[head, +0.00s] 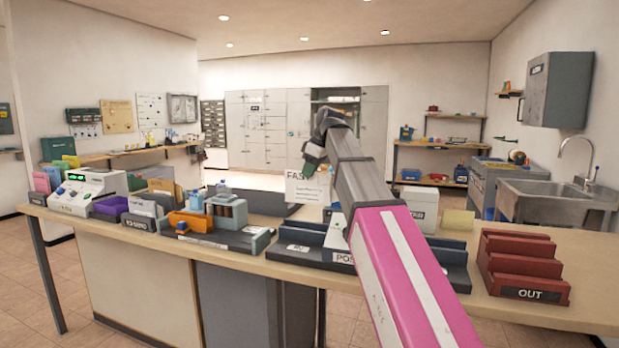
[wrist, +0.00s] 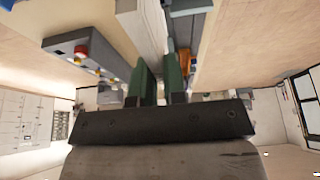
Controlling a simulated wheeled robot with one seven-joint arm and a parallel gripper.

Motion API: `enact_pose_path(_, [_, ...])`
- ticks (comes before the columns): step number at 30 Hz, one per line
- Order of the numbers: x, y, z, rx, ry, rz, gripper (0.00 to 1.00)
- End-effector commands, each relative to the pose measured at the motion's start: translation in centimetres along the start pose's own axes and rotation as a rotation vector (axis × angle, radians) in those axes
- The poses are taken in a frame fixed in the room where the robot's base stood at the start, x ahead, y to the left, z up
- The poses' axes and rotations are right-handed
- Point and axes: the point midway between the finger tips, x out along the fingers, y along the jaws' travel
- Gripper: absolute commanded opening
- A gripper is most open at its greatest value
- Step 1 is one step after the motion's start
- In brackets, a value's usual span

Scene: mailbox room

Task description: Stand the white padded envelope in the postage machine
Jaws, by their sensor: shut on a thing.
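A white, flat envelope-like piece with printed lettering (head: 305,188) hangs upright just below my gripper (head: 314,157) in the head view, above the far side of the counter. In the wrist view, my gripper's two dark green fingers (wrist: 160,75) are close together, with a pale slab (wrist: 148,20) at their tips. My gripper is shut on the envelope.
Dark blue slotted racks (head: 318,245) stand mid-counter, partly behind my arm. An orange and blue device on a dark base (head: 192,221) stands left of them. A red OUT rack (head: 520,265) stands right. Bare counter (head: 595,255) lies at the right end.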

Motion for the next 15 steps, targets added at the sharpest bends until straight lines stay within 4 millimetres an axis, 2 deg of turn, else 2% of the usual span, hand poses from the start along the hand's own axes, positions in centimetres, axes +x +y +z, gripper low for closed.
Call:
enact_pose_path(6, [2.0, -0.1, 0.9, 0.0, -0.001, -0.001, 0.0])
enact_pose_path(15, [3.2, -0.1, 1.4, 0.001, 0.0, 0.0, 0.0])
